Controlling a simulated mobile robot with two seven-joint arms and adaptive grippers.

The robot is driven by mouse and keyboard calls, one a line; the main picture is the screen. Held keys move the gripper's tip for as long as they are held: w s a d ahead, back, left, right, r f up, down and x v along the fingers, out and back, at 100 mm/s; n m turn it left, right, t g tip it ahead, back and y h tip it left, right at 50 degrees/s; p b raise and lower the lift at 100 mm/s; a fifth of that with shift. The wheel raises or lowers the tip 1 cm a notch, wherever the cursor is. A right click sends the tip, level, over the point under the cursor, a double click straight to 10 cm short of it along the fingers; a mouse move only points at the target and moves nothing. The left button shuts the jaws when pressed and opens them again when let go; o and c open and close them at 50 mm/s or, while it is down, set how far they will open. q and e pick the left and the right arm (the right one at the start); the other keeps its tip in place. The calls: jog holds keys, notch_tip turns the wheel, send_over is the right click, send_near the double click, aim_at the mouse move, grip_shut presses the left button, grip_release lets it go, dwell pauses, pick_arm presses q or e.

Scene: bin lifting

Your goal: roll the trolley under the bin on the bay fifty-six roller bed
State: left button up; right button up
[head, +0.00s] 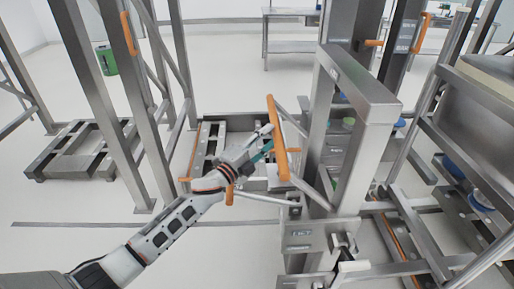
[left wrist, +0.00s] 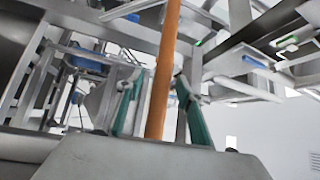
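My left gripper (head: 266,150) is at the upright orange handle (head: 279,140) beside a steel upright frame (head: 358,85) in the middle of the head view. In the left wrist view the orange handle (left wrist: 164,60) runs between the two green fingers (left wrist: 160,95). A small gap shows beside the left finger; the right finger lies close to or overlaps the handle. The fingers appear open around it. A low steel base with rails (head: 212,145) stands behind the gripper. I cannot tell which structure is the trolley or bay fifty-six, or identify the bin. My right gripper is not in view.
Tall steel posts (head: 95,90) stand at the left, beside a low steel platform (head: 85,150). A steel rack (head: 440,190) with blue parts crowds the right. A green container (head: 106,60) and a table (head: 290,46) are farther back.

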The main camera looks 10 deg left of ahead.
pick_arm(q)
jog(key=v, duration=0.5)
jog(key=shift+s+a+f, duration=0.1)
jog(key=shift+s+a, duration=0.1)
jog(key=shift+s, duration=0.05)
